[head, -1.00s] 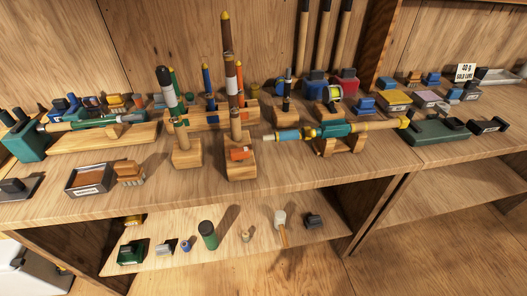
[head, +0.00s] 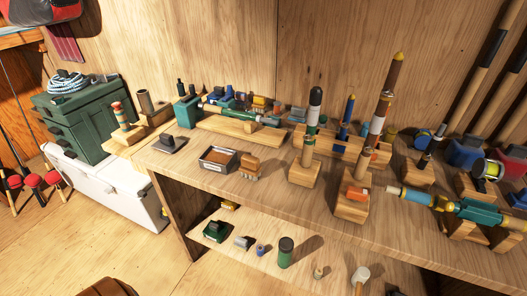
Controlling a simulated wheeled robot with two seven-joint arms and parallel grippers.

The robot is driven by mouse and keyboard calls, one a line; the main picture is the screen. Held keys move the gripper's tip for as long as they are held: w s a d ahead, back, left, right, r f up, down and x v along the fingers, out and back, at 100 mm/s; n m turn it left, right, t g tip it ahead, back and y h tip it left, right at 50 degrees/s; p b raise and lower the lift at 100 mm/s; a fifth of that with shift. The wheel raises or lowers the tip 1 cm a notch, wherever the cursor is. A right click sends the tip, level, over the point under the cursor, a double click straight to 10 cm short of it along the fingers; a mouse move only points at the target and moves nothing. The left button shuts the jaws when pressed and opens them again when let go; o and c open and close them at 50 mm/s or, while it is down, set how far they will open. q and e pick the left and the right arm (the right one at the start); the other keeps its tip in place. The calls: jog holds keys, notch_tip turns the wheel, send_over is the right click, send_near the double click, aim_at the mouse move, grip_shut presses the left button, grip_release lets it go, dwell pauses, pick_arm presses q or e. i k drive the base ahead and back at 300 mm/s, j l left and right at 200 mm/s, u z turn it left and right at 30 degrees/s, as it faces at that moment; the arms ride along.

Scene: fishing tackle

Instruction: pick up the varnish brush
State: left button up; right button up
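No thing is clearly marked as the varnish brush. An orange-brown wooden block with pale bristle-like teeth (head: 250,166) sits on the bench top beside the small grey tray; it looks like a brush, but I cannot tell if it is the one. A pale-headed tool with a thin wooden handle (head: 360,275) lies on the lower shelf, cut off by the bottom edge; I cannot tell whether it is a brush or a mallet. Neither of my grippers shows in the head view.
Upright rods in wooden blocks (head: 304,174) and a teal reel rod (head: 480,212) crowd the bench. The grey tray (head: 218,168) holds brown material. A green tackle box (head: 75,122) stands on a white cooler (head: 110,190) at left. The floor at lower left is mostly clear.

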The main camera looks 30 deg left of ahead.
aim_at(250, 168)
jog(key=u, duration=1.2)
